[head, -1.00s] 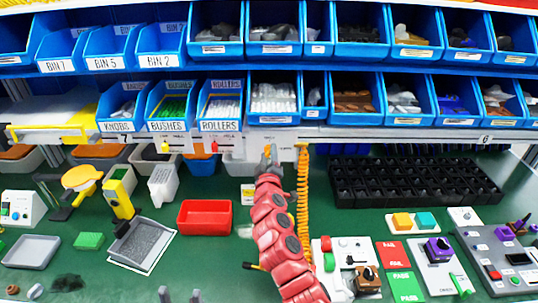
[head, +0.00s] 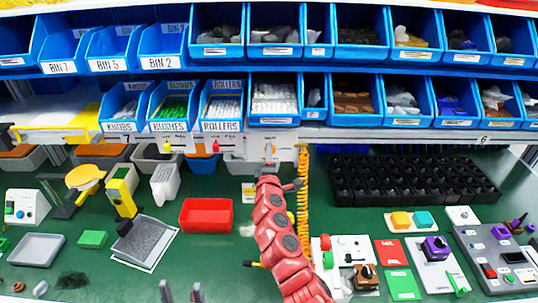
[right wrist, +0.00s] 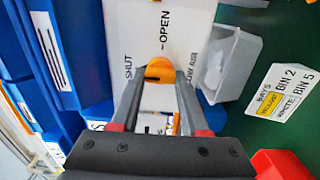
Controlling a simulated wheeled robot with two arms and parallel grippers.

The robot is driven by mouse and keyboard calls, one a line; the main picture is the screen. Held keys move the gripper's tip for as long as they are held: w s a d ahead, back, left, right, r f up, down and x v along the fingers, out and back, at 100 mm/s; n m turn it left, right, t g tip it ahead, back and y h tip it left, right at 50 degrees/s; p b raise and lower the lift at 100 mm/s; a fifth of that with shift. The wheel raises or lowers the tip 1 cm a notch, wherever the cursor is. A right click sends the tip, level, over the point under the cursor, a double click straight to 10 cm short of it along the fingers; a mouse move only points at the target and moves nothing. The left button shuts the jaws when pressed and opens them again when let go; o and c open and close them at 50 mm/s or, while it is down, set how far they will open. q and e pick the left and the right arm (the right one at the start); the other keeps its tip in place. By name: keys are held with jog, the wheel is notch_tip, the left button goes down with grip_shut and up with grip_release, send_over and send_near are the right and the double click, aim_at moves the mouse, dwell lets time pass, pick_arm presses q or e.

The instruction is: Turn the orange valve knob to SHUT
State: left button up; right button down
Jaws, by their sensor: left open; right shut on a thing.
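The orange valve knob (right wrist: 160,69) sits on a white panel (right wrist: 185,20) in the right wrist view, with SHUT printed on the left and OPEN above right. My right gripper (right wrist: 160,78) is shut on the knob, one finger on each side. The fingers hide part of the knob, so its pointing direction is hard to tell. In the head view the knob is small (head: 270,148), on the panel under the lower shelf, and my right gripper (head: 269,166) reaches it at the end of the red arm. My left gripper (head: 181,292) is open and empty at the bottom edge.
Blue bins (head: 272,100) fill the shelves above the panel. A yellow coiled hose (head: 303,190) hangs just right of my right arm. A red tray (head: 206,215) lies on the green table to its left. A black rack (head: 410,182) and switch boxes stand to the right.

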jog(key=shift+f, duration=0.1)
dwell(0.4)
jog(key=shift+c, duration=2)
grip_release()
jog(key=s+b, duration=0.3)
jog(key=s, duration=1.4)
jog(key=shift+s, duration=0.2)
